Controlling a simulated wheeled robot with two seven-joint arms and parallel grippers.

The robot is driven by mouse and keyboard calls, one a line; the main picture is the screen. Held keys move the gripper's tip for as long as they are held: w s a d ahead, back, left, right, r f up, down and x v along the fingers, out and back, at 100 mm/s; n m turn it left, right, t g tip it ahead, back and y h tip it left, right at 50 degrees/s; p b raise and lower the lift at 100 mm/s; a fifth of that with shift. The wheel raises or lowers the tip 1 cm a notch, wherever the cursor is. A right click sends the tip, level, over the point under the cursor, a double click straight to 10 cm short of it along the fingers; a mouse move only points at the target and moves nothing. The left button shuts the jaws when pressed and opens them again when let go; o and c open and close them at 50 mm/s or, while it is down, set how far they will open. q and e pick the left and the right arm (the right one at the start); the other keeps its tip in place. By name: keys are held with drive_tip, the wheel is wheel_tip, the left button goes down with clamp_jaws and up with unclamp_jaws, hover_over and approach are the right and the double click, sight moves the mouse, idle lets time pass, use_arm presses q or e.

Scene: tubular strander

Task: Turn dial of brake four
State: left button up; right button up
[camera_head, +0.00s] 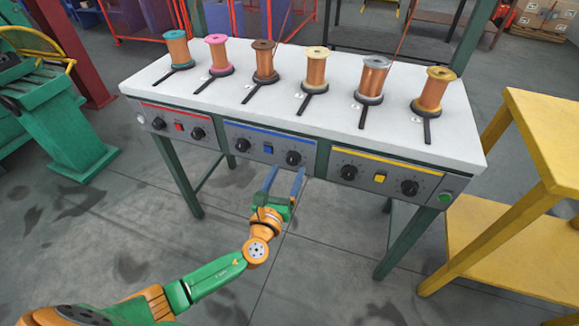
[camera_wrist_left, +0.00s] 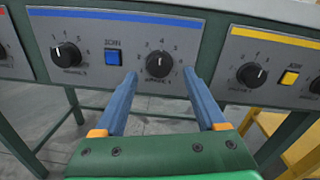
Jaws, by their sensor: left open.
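The dial of brake four is the black right-hand knob (camera_head: 293,157) on the blue-striped panel (camera_head: 262,144). It also shows in the left wrist view (camera_wrist_left: 159,64), with a number scale around it and its white mark pointing roughly up. My left gripper (camera_head: 284,170) is open and empty, its two blue fingers pointing at this panel. In the left wrist view its fingertips (camera_wrist_left: 159,76) lie to the left and right of the dial. In the head view the fingers come from in front and slightly below; I cannot tell whether they reach the dial. My right gripper is not in view.
A blue button (camera_wrist_left: 113,57) and another black dial (camera_wrist_left: 66,55) sit left on the same panel. Red-striped (camera_head: 178,123) and yellow-striped (camera_head: 380,175) panels flank it. Several spools stand on the white table top (camera_head: 300,118). A yellow stand (camera_head: 540,140) is at right.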

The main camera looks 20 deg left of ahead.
sight(292, 162)
use_arm(q)
drive_tip(key=w, duration=0.2)
drive_tip(key=shift+w+f, duration=0.1)
drive_tip(key=shift+w, duration=0.65)
drive_tip(key=shift+s, duration=0.1)
clamp_jaws()
